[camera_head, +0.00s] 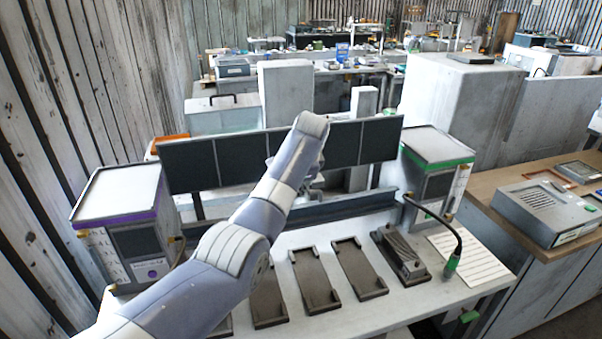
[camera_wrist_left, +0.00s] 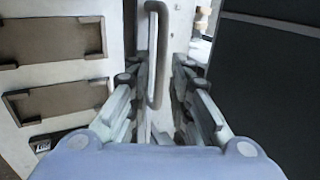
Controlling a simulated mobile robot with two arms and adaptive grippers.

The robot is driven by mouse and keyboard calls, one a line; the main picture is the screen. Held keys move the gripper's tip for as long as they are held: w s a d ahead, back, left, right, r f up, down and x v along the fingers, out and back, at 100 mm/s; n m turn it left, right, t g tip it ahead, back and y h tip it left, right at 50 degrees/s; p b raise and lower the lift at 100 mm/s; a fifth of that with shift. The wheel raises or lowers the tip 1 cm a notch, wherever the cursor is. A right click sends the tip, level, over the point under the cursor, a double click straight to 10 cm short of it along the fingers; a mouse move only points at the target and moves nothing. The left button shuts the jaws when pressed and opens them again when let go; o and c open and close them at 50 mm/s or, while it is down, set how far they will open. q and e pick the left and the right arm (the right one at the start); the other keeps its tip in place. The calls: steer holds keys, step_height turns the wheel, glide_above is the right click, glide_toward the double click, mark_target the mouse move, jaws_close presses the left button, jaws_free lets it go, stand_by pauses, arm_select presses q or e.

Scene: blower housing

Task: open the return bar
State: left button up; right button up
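In the left wrist view, a grey bar with rounded ends (camera_wrist_left: 154,22), like a handle, runs up the middle over a pale surface; I take it to be the return bar. My left gripper (camera_wrist_left: 155,85) is open, with one finger on each side of the bar. I cannot tell whether the fingers touch it. In the head view my left arm reaches over the bench to the dark panels and hides the fingers and the bar's handle. A long dark rail (camera_head: 345,209) runs along the bench below the panels. My right gripper is not in view.
Dark panels (camera_head: 240,157) stand in a row behind the rail. Several brown trays (camera_head: 313,279) lie in front. A purple-banded box (camera_head: 118,190) stands left and a green-banded box (camera_head: 438,147) right. A black curved neck (camera_head: 436,214) stands at the bench's right.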

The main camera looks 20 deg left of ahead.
arm_select(q)
steer(key=v, duration=0.6)
steer(key=shift+r, duration=0.35)
steer(key=shift+d, duration=0.1)
